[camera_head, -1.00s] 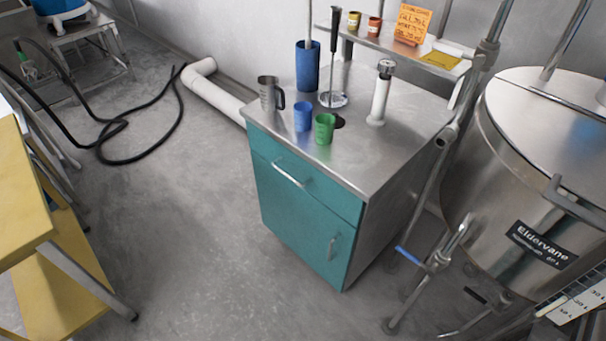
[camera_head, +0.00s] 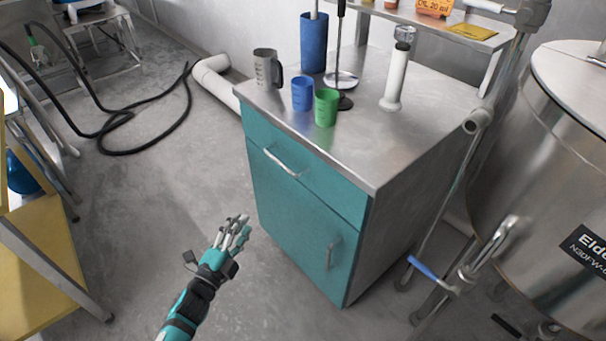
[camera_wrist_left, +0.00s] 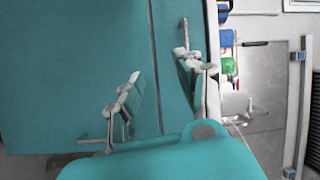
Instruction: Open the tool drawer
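The tool drawer (camera_head: 306,173) is the teal upper front of a steel-topped cabinet. It sits flush and closed, with a horizontal metal handle (camera_head: 281,163) near its middle. My left gripper (camera_head: 239,228) is in front of the cabinet, lower and to the left of the handle in the head view, apart from it. In the left wrist view my left gripper (camera_wrist_left: 160,75) has its fingers spread before the teal front, with nothing between them. My right gripper is not in view.
Below the drawer is a teal door with a vertical handle (camera_head: 329,252). A blue cup (camera_head: 303,93), a green cup (camera_head: 326,107) and a metal jug (camera_head: 267,68) stand on top. A large steel tank (camera_head: 545,150) is on the right.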

